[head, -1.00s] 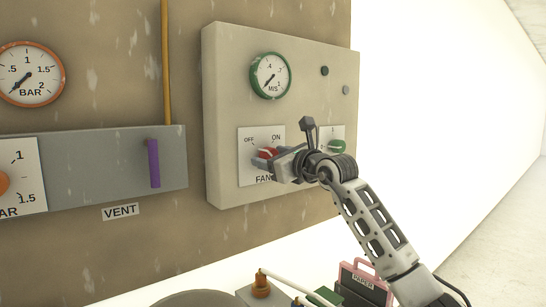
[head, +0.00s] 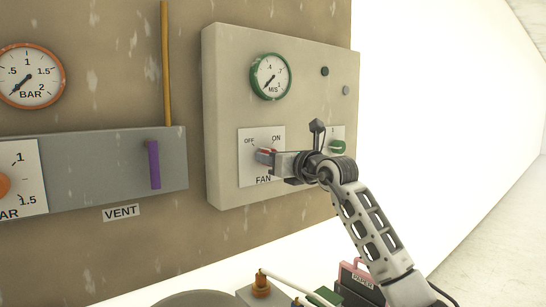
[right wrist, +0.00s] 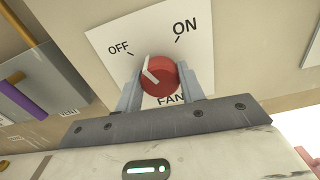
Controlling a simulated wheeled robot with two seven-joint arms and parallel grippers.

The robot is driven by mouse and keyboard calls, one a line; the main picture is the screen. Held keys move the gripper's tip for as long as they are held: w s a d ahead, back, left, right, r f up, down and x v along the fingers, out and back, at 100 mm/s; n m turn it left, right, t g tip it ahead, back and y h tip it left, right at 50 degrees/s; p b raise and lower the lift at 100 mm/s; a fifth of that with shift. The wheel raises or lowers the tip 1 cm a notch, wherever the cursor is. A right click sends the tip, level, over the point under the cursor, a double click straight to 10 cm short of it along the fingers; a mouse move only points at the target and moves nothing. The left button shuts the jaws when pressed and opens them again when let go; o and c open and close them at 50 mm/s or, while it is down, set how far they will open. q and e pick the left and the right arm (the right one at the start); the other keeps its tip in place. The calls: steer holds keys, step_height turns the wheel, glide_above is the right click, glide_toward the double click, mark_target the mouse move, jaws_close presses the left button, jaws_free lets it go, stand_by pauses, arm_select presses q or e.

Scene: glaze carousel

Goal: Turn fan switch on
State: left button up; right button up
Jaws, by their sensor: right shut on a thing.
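The fan switch is a red round knob with a white pointer (right wrist: 160,76) on a white plate (right wrist: 110,40) marked OFF, ON and FAN. In the right wrist view the pointer is toward the OFF side. My right gripper (right wrist: 160,88) has one finger on each side of the knob and is shut on it. In the head view the right gripper (head: 270,158) covers most of the knob. My left gripper is not in view.
The plate is on a beige panel box (head: 225,110) with a green-rimmed gauge (head: 270,76) above and a green knob (head: 337,147) to the right. A purple lever (head: 154,164) is at left. A pink-handled PAPER box (head: 357,275) stands below.

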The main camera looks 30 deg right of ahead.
arm_select(q)
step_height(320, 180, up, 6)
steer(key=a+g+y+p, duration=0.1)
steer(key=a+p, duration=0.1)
steer(key=p, duration=1.3)
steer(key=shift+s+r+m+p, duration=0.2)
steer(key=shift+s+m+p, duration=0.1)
arm_select(e)
steer(key=m, duration=1.4)
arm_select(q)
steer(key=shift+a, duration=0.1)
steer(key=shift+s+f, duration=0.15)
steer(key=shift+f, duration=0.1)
arm_select(e)
steer(key=shift+f+m, duration=0.1)
steer(key=shift+m, duration=0.2)
steer(key=o, duration=1)
steer(key=shift+d, duration=0.1)
steer(key=shift+c, duration=0.2)
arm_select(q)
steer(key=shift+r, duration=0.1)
arm_select(e)
steer(key=shift+s, duration=0.1)
